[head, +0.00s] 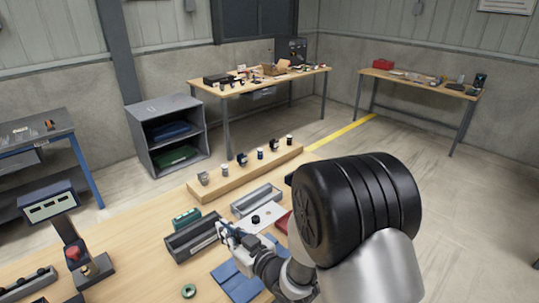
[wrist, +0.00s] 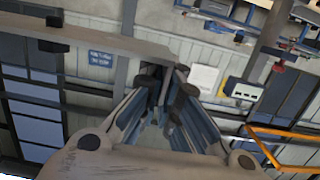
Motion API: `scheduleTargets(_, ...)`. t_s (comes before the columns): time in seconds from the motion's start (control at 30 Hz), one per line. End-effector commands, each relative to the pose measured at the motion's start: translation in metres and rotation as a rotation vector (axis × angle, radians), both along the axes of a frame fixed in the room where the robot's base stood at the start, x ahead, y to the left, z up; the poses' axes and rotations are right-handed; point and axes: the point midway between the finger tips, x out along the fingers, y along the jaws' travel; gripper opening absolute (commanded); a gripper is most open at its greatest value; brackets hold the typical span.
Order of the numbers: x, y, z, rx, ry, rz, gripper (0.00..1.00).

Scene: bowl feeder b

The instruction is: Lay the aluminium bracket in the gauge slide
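My gripper (head: 228,232) is low over the near workbench, beside the dark grey tray. In the wrist view its two blue-grey fingers (wrist: 169,90) stand apart with a narrow gap and nothing clearly held between them. I cannot pick out the aluminium bracket for certain. A light grey channel-shaped tray (head: 257,200) lies beyond the gripper, and a pale plate with a black knob (head: 256,219) lies in front of it. I cannot tell whether either is the gauge slide. My arm hides the right part of the bench.
A dark grey tray (head: 190,241) lies left of the gripper, with a teal box (head: 186,219) behind it. A wooden strip with several small parts (head: 246,173) runs along the back. A display stand (head: 48,204) is at left.

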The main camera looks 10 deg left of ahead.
Motion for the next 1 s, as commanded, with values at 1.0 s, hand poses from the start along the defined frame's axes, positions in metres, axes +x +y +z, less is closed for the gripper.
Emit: scheduleTargets(1.0,0.069,-0.297,0.051,-0.002,-0.006,-0.807,0.00)
